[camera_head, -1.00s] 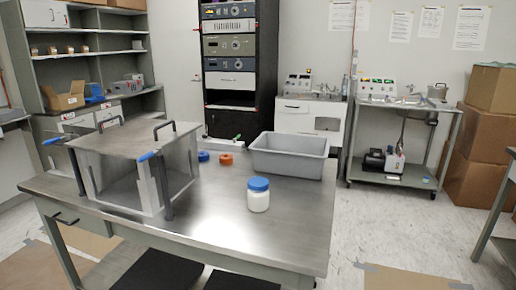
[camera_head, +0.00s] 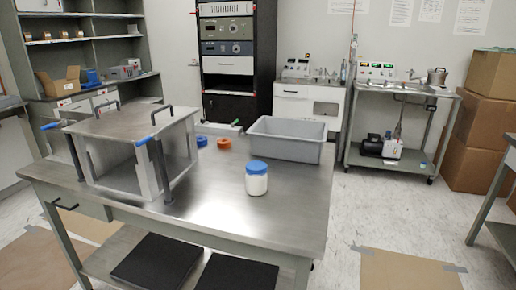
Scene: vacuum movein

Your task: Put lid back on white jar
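A white jar (camera_head: 257,184) stands upright on the metal table (camera_head: 215,215), right of the middle. A blue lid (camera_head: 257,167) sits on top of the jar; I cannot tell whether it is screwed down. Another blue round piece (camera_head: 201,141) and an orange one (camera_head: 224,143) lie farther back on the table, left of the grey bin. Neither of my grippers shows in the head view.
A grey bin (camera_head: 288,141) stands on the table's back right. A metal-topped box with clear walls and black handles (camera_head: 132,122) fills the table's left. The front middle of the table is clear. Black pads (camera_head: 155,262) lie on the lower shelf.

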